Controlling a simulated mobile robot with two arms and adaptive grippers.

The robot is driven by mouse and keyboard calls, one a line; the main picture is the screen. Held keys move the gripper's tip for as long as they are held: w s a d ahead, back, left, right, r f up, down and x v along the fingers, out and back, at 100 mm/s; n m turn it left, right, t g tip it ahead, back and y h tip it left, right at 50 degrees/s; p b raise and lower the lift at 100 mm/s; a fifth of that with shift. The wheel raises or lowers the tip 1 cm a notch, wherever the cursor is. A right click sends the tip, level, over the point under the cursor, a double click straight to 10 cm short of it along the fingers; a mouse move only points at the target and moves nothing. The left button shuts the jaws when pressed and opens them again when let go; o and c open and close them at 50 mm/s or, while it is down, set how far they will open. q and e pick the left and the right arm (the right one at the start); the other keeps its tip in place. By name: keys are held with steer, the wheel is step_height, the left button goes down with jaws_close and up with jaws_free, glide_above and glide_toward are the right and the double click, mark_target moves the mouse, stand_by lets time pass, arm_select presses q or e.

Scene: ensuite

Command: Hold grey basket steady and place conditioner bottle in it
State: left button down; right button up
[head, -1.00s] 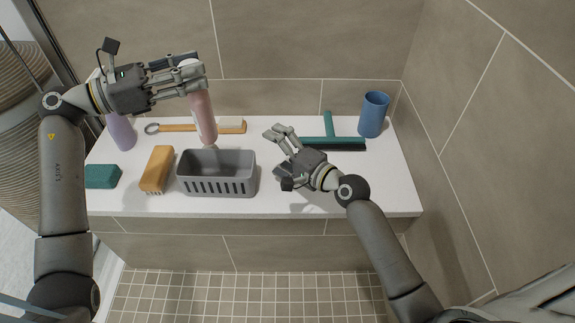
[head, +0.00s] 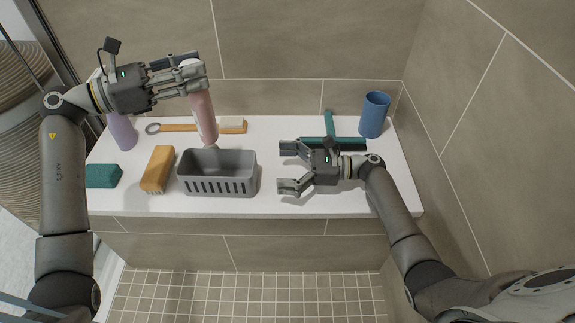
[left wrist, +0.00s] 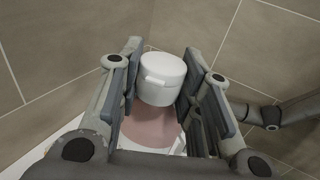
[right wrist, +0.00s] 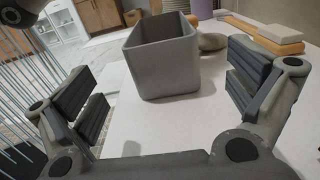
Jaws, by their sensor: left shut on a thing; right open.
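The grey basket (head: 218,186) stands upright on the white bench (head: 330,208), left of centre, and looks empty. My left gripper (head: 195,78) is shut on the pink conditioner bottle (head: 204,116) near its white cap. The bottle hangs upright, slightly tilted, behind the basket's back rim. In the left wrist view the cap (left wrist: 163,79) and pink body show between the fingers. My right gripper (head: 284,167) is open, to the right of the basket, its fingers pointing left toward it with a gap. The basket also shows ahead between the open fingers in the right wrist view (right wrist: 165,62).
A teal sponge (head: 103,176), an orange brush (head: 157,169) and a purple bottle (head: 122,131) are left of the basket. A wooden-handled brush (head: 180,127) lies behind. A teal squeegee (head: 329,124) and blue cup (head: 373,114) are at the right. A grey round thing (right wrist: 212,41) sits beyond the basket.

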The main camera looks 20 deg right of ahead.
arm_select(q)
steer(key=shift+r, duration=0.1)
arm_select(e)
glide_above(240, 166)
steer(key=s, duration=0.5)
steer(key=shift+w+a, duration=0.15)
steer(key=shift+w, duration=0.1)
steer(key=c, duration=0.9)
arm_select(q)
steer(key=f+n+t, duration=0.1)
steer(key=f+t, duration=0.1)
steer(key=f+n+t+y, duration=0.1)
steer(key=f+t, duration=0.1)
steer(key=w+f+n+t+y, duration=0.1)
steer(key=f+n+t, duration=0.1)
steer(key=shift+d+f, duration=0.1)
steer(key=shift+d, duration=0.15)
arm_select(e)
steer(key=shift+c, duration=0.2)
arm_select(q)
steer(key=shift+s+f+n+t+y, duration=0.2)
steer(key=shift+n+t+y, duration=0.2)
steer(key=shift+n+t, duration=0.15)
steer(key=shift+s+a+n+t+y, duration=0.2)
steer(key=shift+s+n+t+y, duration=0.2)
steer(key=shift+n+t+y, duration=0.35)
step_height(240, 166, down, 10)
